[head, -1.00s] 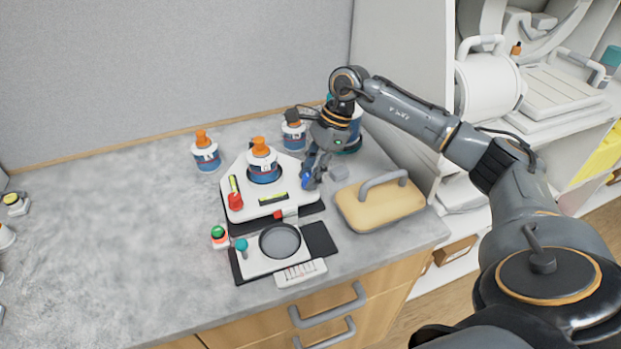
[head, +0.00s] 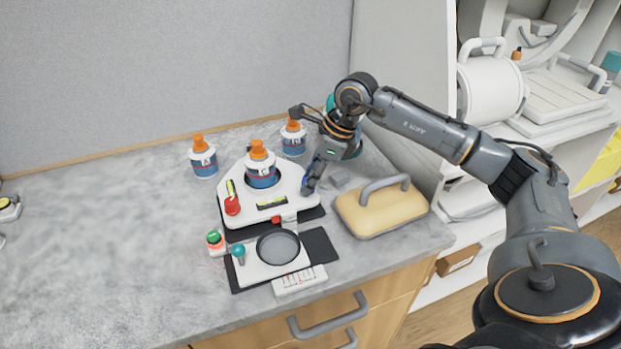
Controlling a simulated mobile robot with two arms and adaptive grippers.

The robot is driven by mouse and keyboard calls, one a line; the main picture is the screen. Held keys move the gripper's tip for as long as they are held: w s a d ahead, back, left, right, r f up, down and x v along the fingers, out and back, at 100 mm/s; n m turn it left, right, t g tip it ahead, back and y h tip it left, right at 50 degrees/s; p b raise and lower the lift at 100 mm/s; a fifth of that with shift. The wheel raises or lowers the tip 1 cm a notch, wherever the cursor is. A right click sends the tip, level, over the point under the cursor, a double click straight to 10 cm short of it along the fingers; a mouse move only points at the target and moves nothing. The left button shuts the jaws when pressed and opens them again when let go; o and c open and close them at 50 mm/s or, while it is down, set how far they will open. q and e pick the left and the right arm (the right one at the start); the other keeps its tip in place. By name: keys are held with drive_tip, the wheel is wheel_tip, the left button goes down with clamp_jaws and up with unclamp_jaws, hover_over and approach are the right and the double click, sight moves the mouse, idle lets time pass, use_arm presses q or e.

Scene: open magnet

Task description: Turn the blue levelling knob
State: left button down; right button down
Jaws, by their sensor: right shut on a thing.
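The white levelling device (head: 285,212) stands on the grey counter, with two bubble levels, one of them green-yellow (head: 271,202), and a red knob (head: 232,206) at its left corner. The blue levelling knob (head: 308,185) is at the device's right corner, largely covered by my right gripper (head: 311,180). My right gripper reaches down from above and is shut on the blue knob. An orange-capped bottle (head: 261,168) stands in the device's round recess. My left gripper is not in view.
Orange-capped bottles (head: 203,160) stand behind the device. A yellow block with a grey handle (head: 382,208) is close on the right. In front are a round grey pan (head: 278,247), a teal knob (head: 238,251) and a green button (head: 214,237).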

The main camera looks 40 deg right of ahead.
drive_tip(key=c, duration=1.1)
unclamp_jaws()
drive_tip(key=shift+o, duration=0.2)
drive_tip(key=shift+r, duration=0.1)
drive_tip(key=v, duration=1.2)
